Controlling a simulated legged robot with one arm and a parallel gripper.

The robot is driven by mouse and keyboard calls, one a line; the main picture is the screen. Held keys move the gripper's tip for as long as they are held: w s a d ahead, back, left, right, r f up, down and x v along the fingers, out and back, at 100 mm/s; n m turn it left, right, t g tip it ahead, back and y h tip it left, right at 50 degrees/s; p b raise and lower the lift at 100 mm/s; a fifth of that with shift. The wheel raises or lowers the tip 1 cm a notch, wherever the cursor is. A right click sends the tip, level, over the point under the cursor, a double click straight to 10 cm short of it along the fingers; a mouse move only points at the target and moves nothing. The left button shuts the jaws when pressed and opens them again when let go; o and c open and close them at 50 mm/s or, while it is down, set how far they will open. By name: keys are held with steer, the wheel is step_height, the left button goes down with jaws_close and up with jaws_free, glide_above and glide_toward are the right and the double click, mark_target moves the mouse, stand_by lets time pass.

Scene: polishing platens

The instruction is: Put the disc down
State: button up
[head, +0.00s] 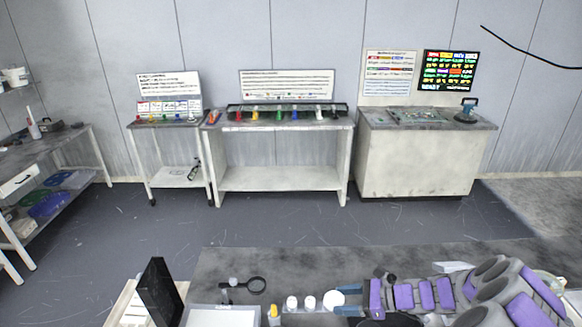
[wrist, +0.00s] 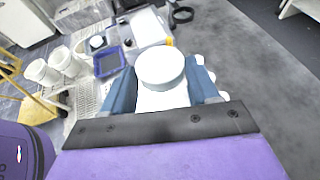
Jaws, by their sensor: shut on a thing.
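My gripper (head: 346,298) is shut on a white round disc (head: 333,298), which shows between its blue fingers in the head view. In the wrist view the disc (wrist: 161,66) sits at the ends of the two blue fingers of the gripper (wrist: 163,85), its flat round face toward the camera. A white part below the disc also lies between the fingers. The disc is over or close to the near grey bench (head: 225,262); I cannot tell whether it touches anything.
Two small white jars (head: 301,302), a yellow-topped bottle (head: 273,312) and a magnifier (head: 256,285) stand left of the gripper. A black upright panel (head: 160,290) is further left. The wrist view shows a blue-rimmed tray (wrist: 108,63) and white cups (wrist: 62,60). The bench's back strip is clear.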

mark_target(332, 295)
steer(key=a+r+m+t, duration=0.1)
steer(key=r, duration=0.1)
steer(key=w+a+r+m+t+h, duration=0.1)
steer(key=r, duration=0.1)
steer(key=w+a+r+t, duration=0.1)
steer(key=r, duration=0.1)
steer(key=shift+w+a+r+m+h, duration=0.1)
steer(key=shift+a+r+m+h, duration=0.1)
steer(key=shift+r+m+h, duration=0.15)
steer(key=w+r+m+t+h, duration=0.3)
steer(key=r+m, duration=0.1)
steer(key=r, duration=0.4)
steer(key=w+r+m+t+h, duration=0.3)
steer(key=r+m+h, duration=0.1)
steer(key=r, duration=0.5)
steer(key=shift+w+m, duration=0.15)
steer(key=shift+m, duration=0.3)
steer(key=shift+h, duration=0.35)
